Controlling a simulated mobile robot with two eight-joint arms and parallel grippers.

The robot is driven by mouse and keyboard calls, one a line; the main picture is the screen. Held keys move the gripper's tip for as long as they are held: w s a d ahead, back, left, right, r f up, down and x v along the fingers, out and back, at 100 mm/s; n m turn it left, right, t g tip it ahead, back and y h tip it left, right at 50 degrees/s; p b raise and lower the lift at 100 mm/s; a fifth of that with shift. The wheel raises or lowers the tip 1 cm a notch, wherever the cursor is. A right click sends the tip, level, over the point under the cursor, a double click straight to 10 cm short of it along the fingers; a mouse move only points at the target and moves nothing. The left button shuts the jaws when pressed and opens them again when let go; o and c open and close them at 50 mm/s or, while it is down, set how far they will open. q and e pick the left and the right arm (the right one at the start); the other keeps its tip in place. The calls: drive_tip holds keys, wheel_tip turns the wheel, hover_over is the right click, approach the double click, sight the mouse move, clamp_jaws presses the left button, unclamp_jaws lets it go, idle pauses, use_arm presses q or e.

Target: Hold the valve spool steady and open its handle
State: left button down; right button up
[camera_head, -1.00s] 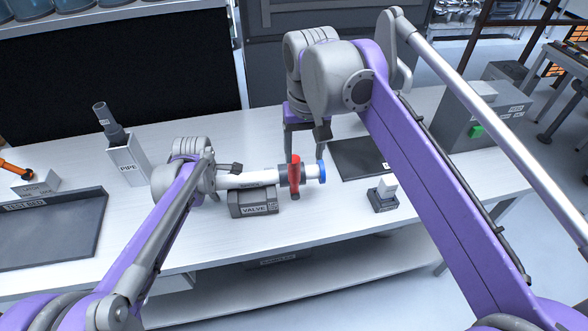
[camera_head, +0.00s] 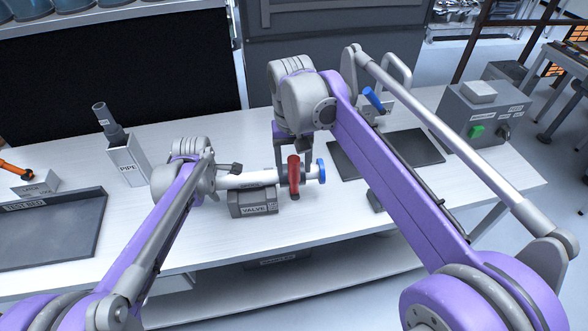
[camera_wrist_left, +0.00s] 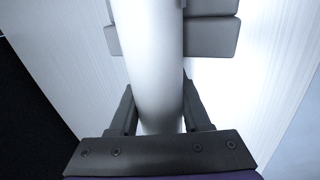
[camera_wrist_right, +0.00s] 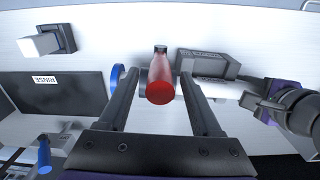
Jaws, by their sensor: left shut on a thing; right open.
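The valve spool is a white pipe (camera_head: 250,180) with a grey valve body, a red handle (camera_head: 293,177) and a blue ring (camera_head: 321,170) at its right end. It lies across a grey cradle labelled VALVE (camera_head: 253,210). My left gripper (camera_head: 224,180) is shut on the white pipe (camera_wrist_left: 157,60) at its left part, a finger on each side in the left wrist view. My right gripper (camera_wrist_right: 162,105) is open above the handle. In the right wrist view the red handle (camera_wrist_right: 160,78) points up between the spread fingers, with a visible gap to both.
A grey box with a green button (camera_head: 477,131) stands at far right. A PIPE holder (camera_head: 128,165) and a TEST BED tray (camera_head: 50,240) are at left.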

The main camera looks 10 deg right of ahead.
drive_tip(key=shift+f, duration=1.05)
clamp_jaws()
idle(0.7)
